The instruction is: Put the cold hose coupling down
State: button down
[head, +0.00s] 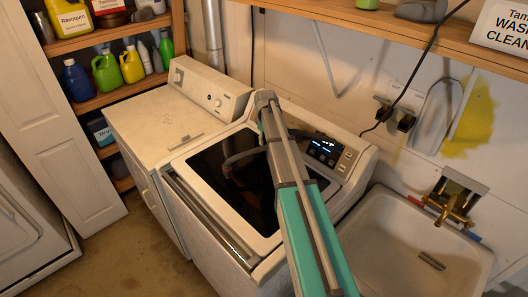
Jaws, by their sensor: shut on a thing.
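My arm reaches from the lower right up over the washing machine, and its near links cover what lies behind them. My gripper does not show clearly; it seems hidden behind these links. A dark curved hose (244,155) shows over the black glass lid, left of my arm. Its left end bends downward, with a small reddish spot near it. I cannot tell whether this end is the cold hose coupling, or whether it touches the lid.
The washing machine (186,187) has a lit control panel (325,148). A utility sink (398,235) with a brass tap (451,203) is at the right. Shelves (85,43) with several bottles stand at back left. The floor (120,255) is clear.

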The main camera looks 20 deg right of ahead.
jog(key=shift+w+f+b, duration=0.5)
jog(key=shift+w+f, duration=0.2)
jog(key=shift+f, duration=0.15)
jog(key=shift+w+d+f+b, duration=0.1)
jog(key=shift+w+f+b, duration=0.4)
jog(key=shift+f+b, duration=0.25)
jog(key=shift+s+f+b, duration=0.1)
jog(key=shift+f+b, duration=1.15)
jog(key=shift+f, duration=0.15)
jog(key=shift+c, duration=1.5)
grip_release()
jog(key=shift+r, duration=0.2)
notch_tip(320, 180, up, 12)
jog(key=p, duration=1.2)
